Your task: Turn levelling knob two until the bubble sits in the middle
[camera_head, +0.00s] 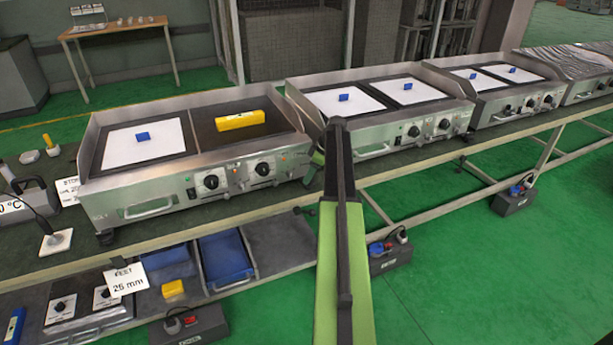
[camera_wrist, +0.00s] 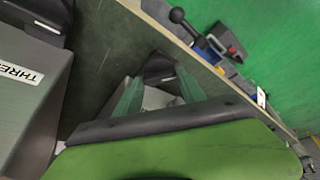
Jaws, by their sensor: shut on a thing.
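A yellow spirit level (camera_head: 240,120) lies on the dark right-hand plate of the nearest griddle (camera_head: 145,190). Its bubble is too small to make out. My gripper (camera_head: 317,160) is at that griddle's front right corner, mostly hidden behind my arm. In the wrist view its green fingers (camera_wrist: 158,80) are closed around a dark foot or knob (camera_wrist: 158,65), which is partly hidden. I cannot read a number on this part. A dark foot (camera_head: 106,237) shows under the griddle's front left corner.
More griddles (camera_head: 380,105) stand along the bench to the right. A lower shelf holds blue trays (camera_head: 225,257) and a "FEET 25 mm" card (camera_head: 126,280). A probe block (camera_head: 55,242) lies at the left. A "THREE" label (camera_wrist: 18,72) shows in the wrist view.

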